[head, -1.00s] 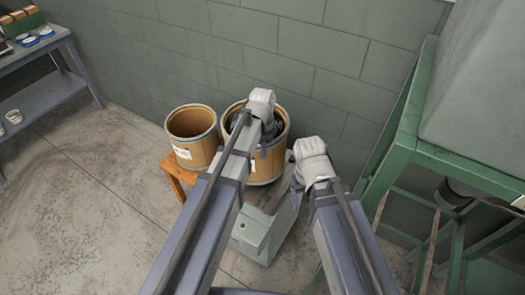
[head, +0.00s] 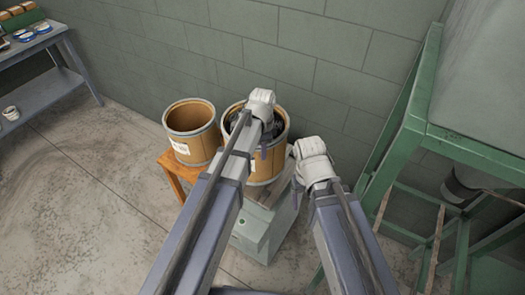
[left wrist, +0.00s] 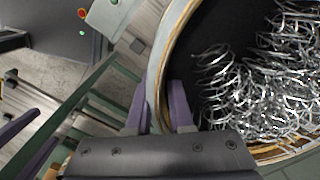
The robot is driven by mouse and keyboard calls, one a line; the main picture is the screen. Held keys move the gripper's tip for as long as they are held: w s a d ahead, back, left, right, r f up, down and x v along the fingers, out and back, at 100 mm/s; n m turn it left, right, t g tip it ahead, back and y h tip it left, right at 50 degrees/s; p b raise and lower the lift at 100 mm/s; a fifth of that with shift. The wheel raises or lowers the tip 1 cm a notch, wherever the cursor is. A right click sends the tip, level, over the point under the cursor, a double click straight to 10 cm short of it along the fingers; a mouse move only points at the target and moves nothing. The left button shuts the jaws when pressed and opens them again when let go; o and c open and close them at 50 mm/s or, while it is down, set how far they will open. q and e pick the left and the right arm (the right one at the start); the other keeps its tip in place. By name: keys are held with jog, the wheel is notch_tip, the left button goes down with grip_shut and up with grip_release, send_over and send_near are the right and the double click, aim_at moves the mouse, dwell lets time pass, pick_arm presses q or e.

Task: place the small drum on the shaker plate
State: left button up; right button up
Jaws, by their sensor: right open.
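The small drum (head: 264,171), tan with a grey rim, stands beside another drum and holds shiny coiled springs (left wrist: 255,85). My left gripper (left wrist: 160,108) has its purple fingers on either side of the drum's rim, which fills the gap between them. In the head view my left arm and gripper (head: 263,130) cover part of the drum. My right gripper (head: 299,170) is open and empty, right of the drum. A grey-green machine (head: 262,232), apparently the shaker, is below my arms. Its plate is mostly hidden, and I cannot tell whether the drum touches it.
An empty tan drum (head: 192,148) with a white label stands close on the left, on an orange wooden stool (head: 172,166). A green metal frame (head: 400,150) stands close on the right. A block wall is behind; floor at left is clear.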

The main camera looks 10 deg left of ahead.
pick_arm(q)
jog(key=shift+o, duration=1.2)
notch_tip(320, 180, up, 12)
jog(key=p, duration=1.2)
jog(key=shift+r, duration=0.15)
jog(key=s+d+n, duration=0.2)
jog(key=s+n, duration=0.2)
jog(key=s, duration=0.4)
jog(key=s+d+n+y, duration=0.1)
jog(key=s+d+n, duration=0.1)
jog(key=s+n, duration=0.3)
jog(key=s, duration=0.4)
jog(key=shift+n, duration=0.3)
jog(key=shift+s+a, duration=0.1)
